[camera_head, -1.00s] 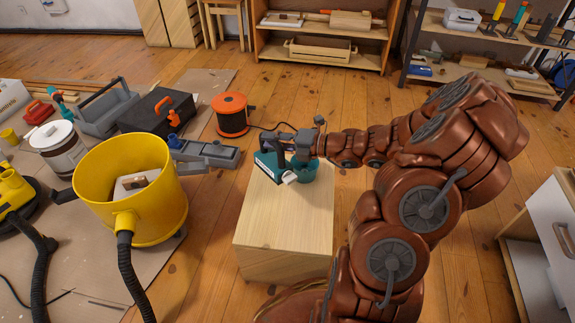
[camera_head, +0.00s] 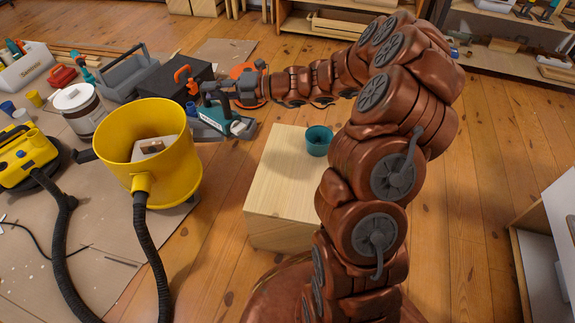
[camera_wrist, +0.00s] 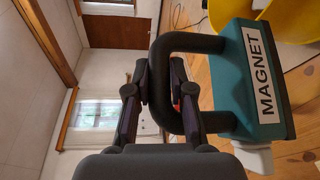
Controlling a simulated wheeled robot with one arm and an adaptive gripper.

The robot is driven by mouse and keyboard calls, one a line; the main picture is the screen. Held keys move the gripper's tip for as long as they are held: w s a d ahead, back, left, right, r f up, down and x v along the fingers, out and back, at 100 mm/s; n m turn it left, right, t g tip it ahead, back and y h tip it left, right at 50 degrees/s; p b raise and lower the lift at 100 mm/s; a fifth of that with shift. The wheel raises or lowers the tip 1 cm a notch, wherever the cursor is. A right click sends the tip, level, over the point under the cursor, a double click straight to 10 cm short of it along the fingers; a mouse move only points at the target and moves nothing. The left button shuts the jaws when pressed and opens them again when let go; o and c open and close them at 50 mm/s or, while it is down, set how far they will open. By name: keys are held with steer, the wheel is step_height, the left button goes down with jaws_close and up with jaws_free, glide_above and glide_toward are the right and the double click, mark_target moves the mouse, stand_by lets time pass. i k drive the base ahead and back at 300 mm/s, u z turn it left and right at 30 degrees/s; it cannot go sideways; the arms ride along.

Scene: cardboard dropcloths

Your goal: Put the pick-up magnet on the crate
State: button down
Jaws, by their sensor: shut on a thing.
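The pick-up magnet is a teal block with a white MAGNET label and a dark loop handle; it shows in the wrist view (camera_wrist: 262,80) and in the head view (camera_head: 213,115). My gripper (camera_wrist: 160,88) is shut on the handle, and in the head view my gripper (camera_head: 236,88) holds the magnet beyond and left of a pale wooden box. This box (camera_head: 280,190), which I take for the crate, stands on the floor at centre. A teal cup (camera_head: 318,140) stands on its top. The magnet appears off the box; its height above the floor is unclear.
A yellow bucket (camera_head: 148,145) with a hose stands left of the box. A black toolbox (camera_head: 172,80) and an orange cable reel (camera_head: 245,72) are farther back. The box top left of the cup is clear.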

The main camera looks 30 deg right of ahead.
mark_target(310, 174)
steer(key=u, duration=2)
steer(key=i, duration=1.45)
steer(key=z, duration=3.4)
